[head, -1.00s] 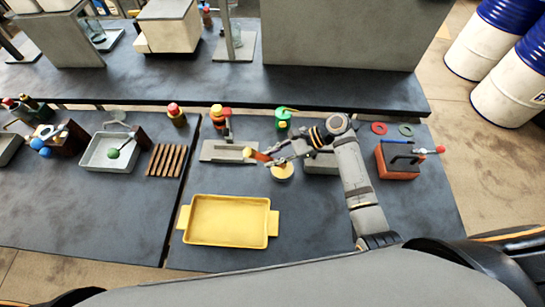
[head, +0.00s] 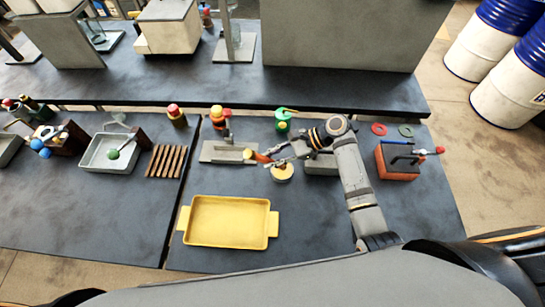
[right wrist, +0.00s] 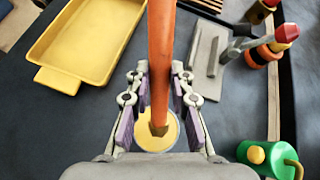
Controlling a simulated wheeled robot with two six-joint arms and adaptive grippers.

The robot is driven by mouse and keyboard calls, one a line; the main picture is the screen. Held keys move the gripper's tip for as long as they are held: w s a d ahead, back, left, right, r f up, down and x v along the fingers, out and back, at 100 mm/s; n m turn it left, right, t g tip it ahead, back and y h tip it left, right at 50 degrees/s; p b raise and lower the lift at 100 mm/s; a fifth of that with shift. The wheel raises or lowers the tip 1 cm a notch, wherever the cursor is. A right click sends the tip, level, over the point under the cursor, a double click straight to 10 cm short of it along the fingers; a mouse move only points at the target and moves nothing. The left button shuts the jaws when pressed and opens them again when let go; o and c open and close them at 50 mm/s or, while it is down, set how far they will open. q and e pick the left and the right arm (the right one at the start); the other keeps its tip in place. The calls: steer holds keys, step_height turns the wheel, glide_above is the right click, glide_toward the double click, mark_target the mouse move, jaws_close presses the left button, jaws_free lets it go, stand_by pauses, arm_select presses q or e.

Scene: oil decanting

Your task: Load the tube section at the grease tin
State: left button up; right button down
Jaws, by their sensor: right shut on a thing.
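My right gripper (head: 277,157) is shut on an orange tube-like piece (head: 262,157), which also shows in the right wrist view (right wrist: 161,50). The piece has a slanted brown end, and its other end runs out of the top of that view. The grease tin (head: 282,174) is a small round tin with yellow content, standing on the table below the gripper. In the right wrist view the piece's brown end overlaps the tin (right wrist: 158,140). I cannot tell whether they touch. My left gripper is not in view.
A yellow tray (head: 228,222) lies in front and to the left. A grey plate (head: 222,152) and orange bottle (head: 218,119) stand behind left, a green can (head: 283,122) behind, and a red-brown block (head: 397,162) to the right. The table front right is clear.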

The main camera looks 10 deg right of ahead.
steer(key=shift+f, duration=0.35)
steer(key=shift+f+p, duration=0.1)
steer(key=shift+p, duration=0.3)
stand_by(2.2)
step_height(320, 180, up, 5)
steer(key=p, duration=0.6)
steer(key=shift+r+p, duration=0.4)
steer(key=shift+r, duration=0.7)
